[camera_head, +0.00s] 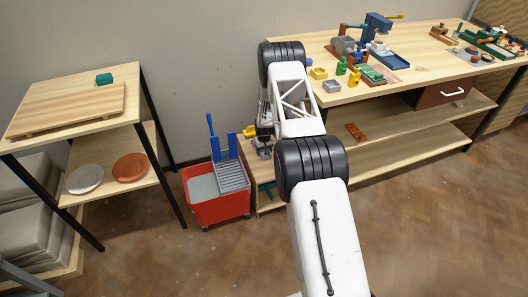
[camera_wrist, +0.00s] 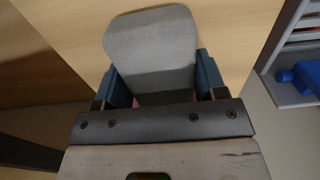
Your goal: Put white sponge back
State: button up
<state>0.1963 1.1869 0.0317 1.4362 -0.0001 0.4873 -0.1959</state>
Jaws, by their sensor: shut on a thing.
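The white sponge (camera_wrist: 150,38), a pale grey-white rounded block, shows in the wrist view between the two dark blue fingers of my gripper (camera_wrist: 163,82). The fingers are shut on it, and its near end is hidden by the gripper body. Pale wood shows behind it; I cannot tell whether it touches that wood. In the head view my gripper (camera_head: 264,152) is low by the left end of the workbench, just right of the mop bucket. The sponge cannot be made out there.
The red mop bucket (camera_head: 217,207) with blue handles stands close to my gripper's left. The workbench (camera_head: 440,59) carries several small tools and coloured pieces, with a lower shelf (camera_head: 400,134) beneath.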

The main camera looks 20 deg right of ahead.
jog(key=shift+f, duration=0.25)
jog(key=o, duration=1.1)
jog(key=shift+o, duration=0.2)
jog(key=shift+r, duration=0.15)
notch_tip(320, 180, up, 12)
dwell(0.4)
jog(key=shift+r, duration=0.1)
dwell(0.5)
